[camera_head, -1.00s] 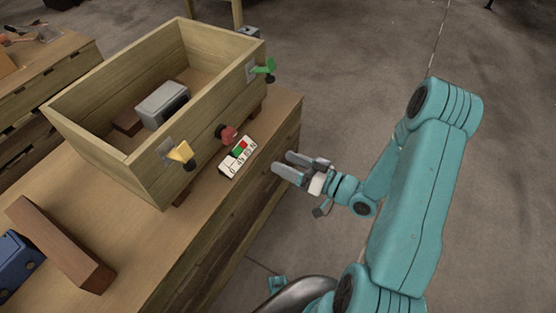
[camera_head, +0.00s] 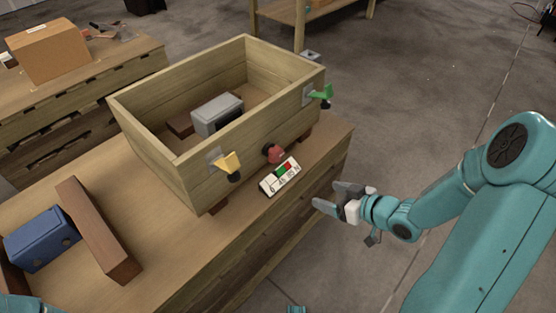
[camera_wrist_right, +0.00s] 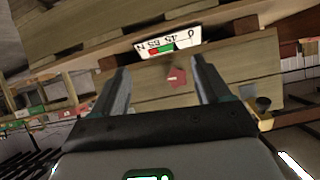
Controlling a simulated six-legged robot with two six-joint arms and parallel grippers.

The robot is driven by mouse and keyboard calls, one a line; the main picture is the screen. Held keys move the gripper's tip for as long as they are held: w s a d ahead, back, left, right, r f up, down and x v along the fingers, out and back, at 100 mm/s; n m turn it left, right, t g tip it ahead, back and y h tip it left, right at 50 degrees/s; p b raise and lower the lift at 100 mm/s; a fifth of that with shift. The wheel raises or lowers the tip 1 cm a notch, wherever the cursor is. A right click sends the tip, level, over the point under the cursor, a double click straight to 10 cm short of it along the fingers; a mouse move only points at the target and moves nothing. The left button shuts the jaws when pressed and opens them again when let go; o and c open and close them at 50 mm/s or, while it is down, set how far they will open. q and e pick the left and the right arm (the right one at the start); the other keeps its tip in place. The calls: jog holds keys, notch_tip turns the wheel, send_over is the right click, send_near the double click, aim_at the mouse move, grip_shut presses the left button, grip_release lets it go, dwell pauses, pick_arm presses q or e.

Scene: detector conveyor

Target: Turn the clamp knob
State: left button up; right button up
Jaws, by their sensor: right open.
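The red clamp knob (camera_head: 273,153) sits on the front wall of an open wooden box (camera_head: 160,160), above a white scale label (camera_head: 280,177) with green and red bands. In the right wrist view the knob (camera_wrist_right: 177,77) shows between the fingers, with the label (camera_wrist_right: 168,44) upside down above it. My right gripper (camera_head: 335,197) is open and empty, apart from the knob, to the right of the label and beyond the bench's front edge. Its two fingers (camera_wrist_right: 162,80) show in the wrist view. My left gripper is out of view.
A yellow lever (camera_head: 229,164) and a green lever (camera_head: 322,92) flank the knob. A grey block (camera_head: 216,112) lies inside the box. A brown bar (camera_head: 98,230) and a blue block (camera_head: 40,240) lie on the bench (camera_head: 165,255) at left.

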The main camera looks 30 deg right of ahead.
aim_at(279, 156)
notch_tip(279, 156, up, 8)
jog(key=w+a+n+t+b, duration=0.1)
jog(key=w+a+n+b, duration=0.1)
jog(key=w+n, duration=0.1)
jog(key=b+x, duration=0.2)
jog(key=x, duration=0.5)
jog(key=b+x, duration=0.2)
jog(key=x, duration=0.5)
jog(key=shift+w+a+f, duration=0.1)
jog(key=shift+w+a, duration=0.1)
jog(key=shift+a, duration=0.1)
jog(key=shift+w+a+f, duration=0.15)
jog(key=shift+w+a, duration=0.05)
jog(key=shift+w, duration=0.45)
jog(key=c, duration=0.9)
jog(key=shift+m+p, duration=0.3)
jog(key=shift+p, duration=0.15)
jog(key=shift+c, duration=0.2)
jog(key=m+y+p, duration=0.2)
jog(key=p, duration=0.6)
jog(key=shift+m, duration=0.4)
jog(key=shift+m+g+y+p, duration=0.3)
jog(key=shift+m+y+p, duration=0.15)
jog(key=shift+p, duration=0.55)
